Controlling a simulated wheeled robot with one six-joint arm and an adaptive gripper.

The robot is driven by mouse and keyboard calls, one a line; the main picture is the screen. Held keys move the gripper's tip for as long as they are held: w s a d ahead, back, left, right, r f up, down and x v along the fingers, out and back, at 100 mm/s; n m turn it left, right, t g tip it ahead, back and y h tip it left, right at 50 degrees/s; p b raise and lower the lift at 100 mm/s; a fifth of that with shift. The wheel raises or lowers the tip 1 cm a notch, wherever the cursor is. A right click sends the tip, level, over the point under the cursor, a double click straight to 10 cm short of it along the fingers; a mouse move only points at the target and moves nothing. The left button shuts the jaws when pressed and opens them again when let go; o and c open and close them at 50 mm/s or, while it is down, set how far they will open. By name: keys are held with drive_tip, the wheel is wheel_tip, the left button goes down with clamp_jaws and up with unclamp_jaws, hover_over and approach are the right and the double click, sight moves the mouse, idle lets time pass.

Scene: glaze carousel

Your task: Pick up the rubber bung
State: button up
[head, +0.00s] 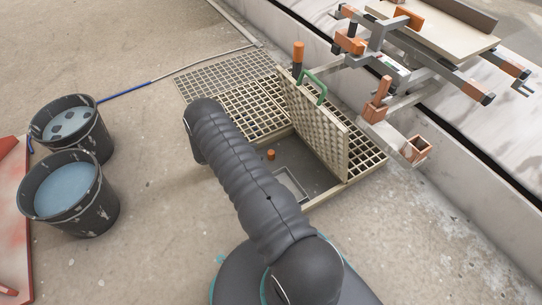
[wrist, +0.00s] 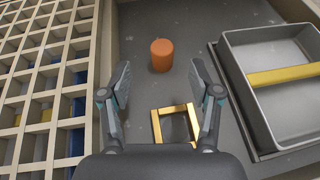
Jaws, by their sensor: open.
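The rubber bung is a small orange cylinder (wrist: 162,56) standing upright on the grey floor of a sunken pit. In the head view the bung (head: 271,154) shows beside my arm, inside the opening under the raised grate. My gripper (wrist: 160,80) is open in the wrist view, its two fingers apart with nothing between the tips. The bung lies just beyond the fingertips, roughly centred between them and not touched. In the head view my gripper is hidden behind my arm.
A raised lattice grate (head: 318,125) with a green handle (head: 313,86) stands beside the pit. A grey tray (wrist: 262,104) with a yellow bar is right of my fingers; a yellow square frame (wrist: 156,128) lies below. Two buckets (head: 75,218) (head: 92,144) stand left.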

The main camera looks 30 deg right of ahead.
sight(269, 153)
drive_tip(key=shift+f+x, duration=0.15)
drive_tip(key=shift+x, duration=1.35)
drive_tip(key=shift+f+x, duration=0.15)
drive_tip(key=shift+x, duration=1.35)
drive_tip(key=shift+s+a, duration=0.2)
clamp_jaws()
